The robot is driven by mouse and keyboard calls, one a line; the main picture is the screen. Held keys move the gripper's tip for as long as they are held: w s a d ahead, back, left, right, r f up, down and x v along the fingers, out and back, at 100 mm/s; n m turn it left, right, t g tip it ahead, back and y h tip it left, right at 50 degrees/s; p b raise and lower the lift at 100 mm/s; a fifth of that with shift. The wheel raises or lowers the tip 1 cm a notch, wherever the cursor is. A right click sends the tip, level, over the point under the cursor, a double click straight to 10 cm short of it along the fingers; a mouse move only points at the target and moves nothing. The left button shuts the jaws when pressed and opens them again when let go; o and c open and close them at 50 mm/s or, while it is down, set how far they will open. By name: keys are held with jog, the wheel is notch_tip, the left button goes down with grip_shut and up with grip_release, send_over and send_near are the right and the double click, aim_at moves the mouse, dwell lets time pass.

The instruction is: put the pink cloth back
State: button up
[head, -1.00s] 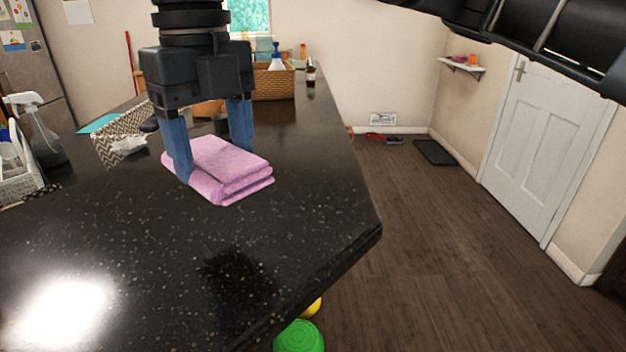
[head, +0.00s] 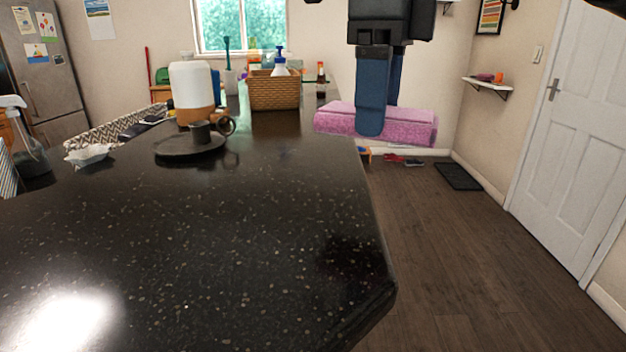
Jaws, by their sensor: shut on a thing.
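The pink cloth (head: 408,124) is a folded, flat bundle with a fluffy surface, held in the air in the upper right of the head view. My gripper (head: 380,125) points down and is shut on it, with one blue finger in front of the cloth and the other mostly hidden behind it. The cloth appears over or just beyond the right edge of the dark speckled counter (head: 220,250), with floor and wall behind it. The exact height above the counter level is hard to tell.
A wicker basket (head: 274,92) with bottles stands at the counter's back. A white and brown dispenser (head: 192,90) and a round black stand (head: 190,146) are left of centre. The near counter is clear. A small wall shelf (head: 490,85) hangs beside the white door (head: 570,140).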

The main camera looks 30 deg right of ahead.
send_over(304, 204)
notch_tip(304, 204, down, 5)
jog(key=shift+r+p, duration=0.1)
jog(key=shift+p, duration=0.25)
jog(key=shift+f, duration=2.05)
jog(key=shift+f, duration=0.15)
jog(key=o, duration=1.1)
notch_tip(304, 204, up, 12)
jog(key=shift+r, duration=0.2)
